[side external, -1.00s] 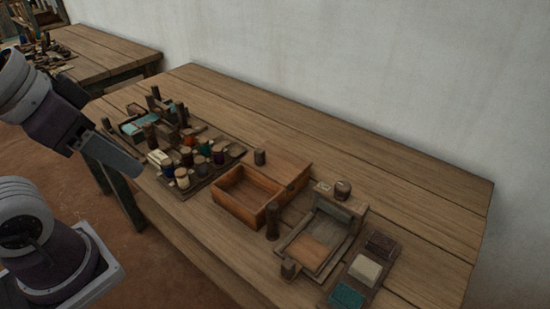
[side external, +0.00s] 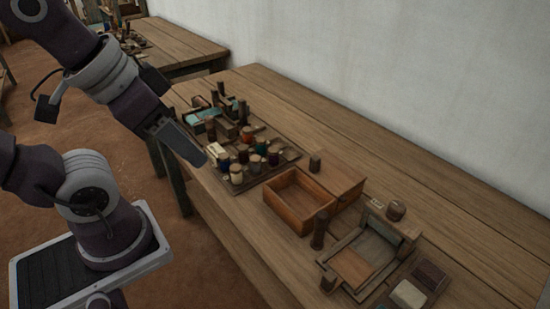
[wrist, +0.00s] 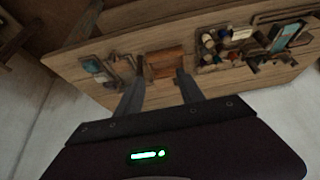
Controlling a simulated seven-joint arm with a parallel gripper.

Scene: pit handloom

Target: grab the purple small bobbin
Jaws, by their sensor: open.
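Several small bobbins stand on a wooden tray (side external: 290,153) on the table. A dark, purple-looking bobbin (side external: 273,159) is near the tray's right front, and a muted purplish one (side external: 255,165) is beside it; their exact colours are hard to tell. A cream bobbin (side external: 236,175) stands at the front. My gripper (side external: 203,162) is left of the tray in the side view, apart from the bobbins. In the wrist view my gripper (wrist: 161,72) has its two fingers spread with nothing between them. The bobbins show small there, up and to the right.
An open wooden box (side external: 291,213) stands right of the tray, with a dark upright post (side external: 319,231) at its corner. A small wooden frame (side external: 337,247) is farther right. The back of the table (side external: 370,150) is clear, before a white wall.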

